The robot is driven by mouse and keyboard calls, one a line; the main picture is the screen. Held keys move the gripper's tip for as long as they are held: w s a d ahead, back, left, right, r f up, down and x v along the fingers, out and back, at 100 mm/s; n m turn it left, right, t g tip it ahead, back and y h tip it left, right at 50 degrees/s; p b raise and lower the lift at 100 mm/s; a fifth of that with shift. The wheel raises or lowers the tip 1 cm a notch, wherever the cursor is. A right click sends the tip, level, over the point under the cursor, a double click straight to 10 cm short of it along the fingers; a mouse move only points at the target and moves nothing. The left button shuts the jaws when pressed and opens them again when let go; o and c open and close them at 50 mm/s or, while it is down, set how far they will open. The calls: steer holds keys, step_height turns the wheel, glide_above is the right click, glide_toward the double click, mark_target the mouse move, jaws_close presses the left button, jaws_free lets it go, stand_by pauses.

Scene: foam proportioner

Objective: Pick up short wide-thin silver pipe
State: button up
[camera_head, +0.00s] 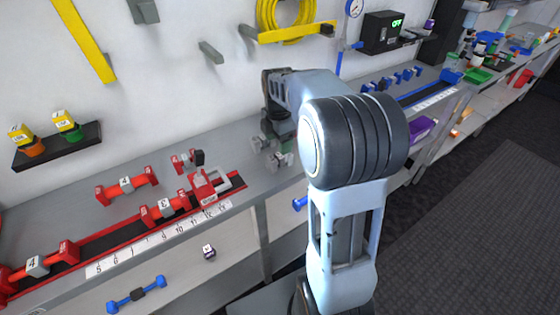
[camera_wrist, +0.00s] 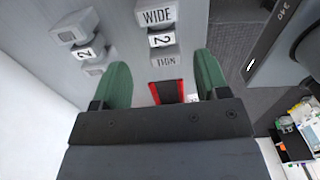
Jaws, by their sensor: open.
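A short silver pipe (camera_wrist: 160,40) lies on the grey counter in the wrist view, its parts marked WIDE, 2 and THIN. My gripper (camera_wrist: 162,66) is open, with its green fingers apart and nothing held. The pipe appears between and just beyond the fingertips; whether they touch it I cannot tell. A second silver pipe (camera_wrist: 84,48) with a 2 lies to the left in the wrist view; its end labels are not legible. In the head view my gripper (camera_head: 276,138) is over the counter, with small silver pieces (camera_head: 280,160) just below it, partly hidden by my arm.
A red rail end (camera_wrist: 168,92) shows between the fingers in the wrist view. Red pipes (camera_head: 125,184) and a red clamp (camera_head: 205,186) are on the counter at left. Blue pipes (camera_head: 392,80) lie farther along. A grey peg (camera_head: 211,52) juts from the wall behind.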

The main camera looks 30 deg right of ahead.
mark_target(279, 156)
steer(key=shift+s+d+f, duration=0.1)
steer(key=shift+s+f, duration=0.05)
steer(key=shift+f, duration=3.05)
steer(key=shift+c, duration=0.5)
steer(key=c, duration=1)
steer(key=shift+r, duration=0.15)
